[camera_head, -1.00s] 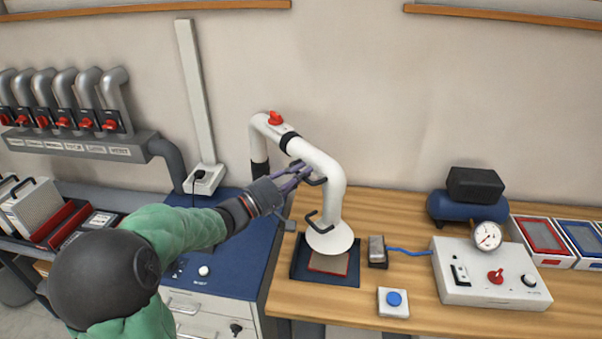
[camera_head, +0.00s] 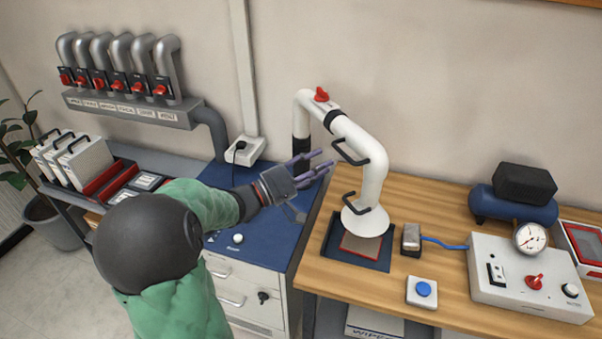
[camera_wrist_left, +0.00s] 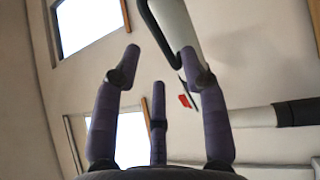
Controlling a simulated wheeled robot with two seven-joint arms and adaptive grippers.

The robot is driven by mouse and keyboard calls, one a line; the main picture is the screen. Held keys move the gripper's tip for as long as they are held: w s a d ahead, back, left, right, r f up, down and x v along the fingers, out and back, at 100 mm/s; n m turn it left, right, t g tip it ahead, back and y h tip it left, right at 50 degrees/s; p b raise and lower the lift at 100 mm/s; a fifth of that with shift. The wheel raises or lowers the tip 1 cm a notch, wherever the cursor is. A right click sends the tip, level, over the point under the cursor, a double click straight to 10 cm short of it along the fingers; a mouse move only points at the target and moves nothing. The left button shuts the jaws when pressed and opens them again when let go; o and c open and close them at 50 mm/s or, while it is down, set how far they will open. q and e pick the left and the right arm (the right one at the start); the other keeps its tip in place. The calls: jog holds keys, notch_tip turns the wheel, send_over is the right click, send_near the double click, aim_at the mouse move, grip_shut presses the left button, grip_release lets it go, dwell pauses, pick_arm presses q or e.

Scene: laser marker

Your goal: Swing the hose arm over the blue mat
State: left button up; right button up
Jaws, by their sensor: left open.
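The white hose arm (camera_head: 372,165) rises from its post at the back and bends down to a flared hood (camera_head: 367,219). The hood hangs over a dark navy mat (camera_head: 337,254) bearing a red-edged plate. A dark upper handle (camera_head: 349,154) and a lower handle (camera_head: 375,197) stick out from the hose arm. My left gripper (camera_head: 322,165) is open and empty, its purple fingers left of the upper handle, apparently apart from it. In the left wrist view the dark handle (camera_wrist_left: 158,35) shows beyond the open fingers. My right gripper is out of view.
A blue surface (camera_head: 262,250) tops the drawer cabinet under my left arm. A metal block (camera_head: 411,238), a blue-button box (camera_head: 422,291) and a gauge console (camera_head: 530,278) stand on the wooden bench right of the hood. Pipes with red valves (camera_head: 118,85) line the left wall.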

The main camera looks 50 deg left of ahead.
pick_arm(q)
jog(key=shift+v, duration=2.55)
